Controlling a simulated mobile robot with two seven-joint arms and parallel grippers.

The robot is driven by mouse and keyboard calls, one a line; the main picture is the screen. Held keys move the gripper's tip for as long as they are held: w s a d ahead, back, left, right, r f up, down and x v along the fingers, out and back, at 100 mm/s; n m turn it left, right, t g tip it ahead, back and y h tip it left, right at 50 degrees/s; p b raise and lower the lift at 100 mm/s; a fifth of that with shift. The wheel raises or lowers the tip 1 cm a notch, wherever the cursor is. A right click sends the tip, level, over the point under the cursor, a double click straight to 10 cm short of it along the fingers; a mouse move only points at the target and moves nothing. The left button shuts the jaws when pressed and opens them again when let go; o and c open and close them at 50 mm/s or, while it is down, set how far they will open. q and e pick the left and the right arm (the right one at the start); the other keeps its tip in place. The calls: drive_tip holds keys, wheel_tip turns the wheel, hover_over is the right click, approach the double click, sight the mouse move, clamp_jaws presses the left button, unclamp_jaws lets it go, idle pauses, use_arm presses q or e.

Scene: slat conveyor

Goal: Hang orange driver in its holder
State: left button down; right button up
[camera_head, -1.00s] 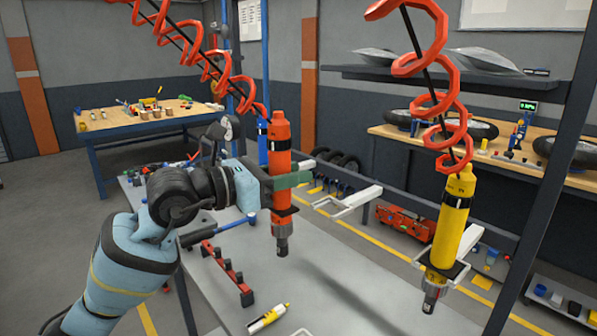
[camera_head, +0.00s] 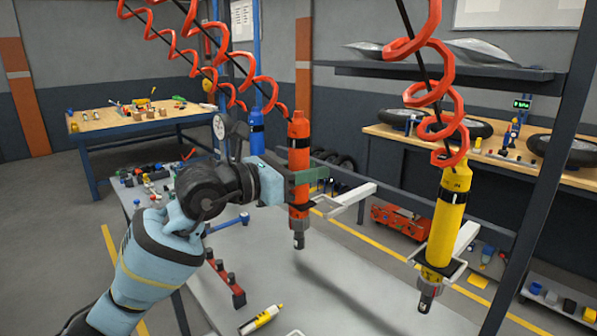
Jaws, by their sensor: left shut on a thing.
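The orange driver (camera_head: 299,133) hangs upright on a red coiled hose, in the middle of the head view. My left gripper (camera_head: 306,177), with green fingers, is shut around its body. The driver's dark collar and grey tip hang below the fingers, above the grey table. A white holder bracket (camera_head: 352,194) reaches out from the rail just right of the driver. Its open end lies close beside the driver's lower part; I cannot tell whether it is around the driver. My right gripper is not in view.
A yellow driver (camera_head: 449,220) sits in another white holder at right. A blue driver (camera_head: 257,132) hangs behind my left wrist. On the grey table (camera_head: 335,300) lie a red rack (camera_head: 226,283) and a yellow-and-white marker-like item (camera_head: 261,319). A dark post stands at far right.

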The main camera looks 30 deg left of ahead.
use_arm(q)
drive_tip(key=a+x, duration=0.1)
drive_tip(key=x, duration=0.5)
drive_tip(key=shift+w, duration=0.65)
drive_tip(key=shift+d, duration=0.1)
drive_tip(key=shift+f, duration=1)
idle(0.6)
idle(0.5)
idle(0.5)
idle(0.4)
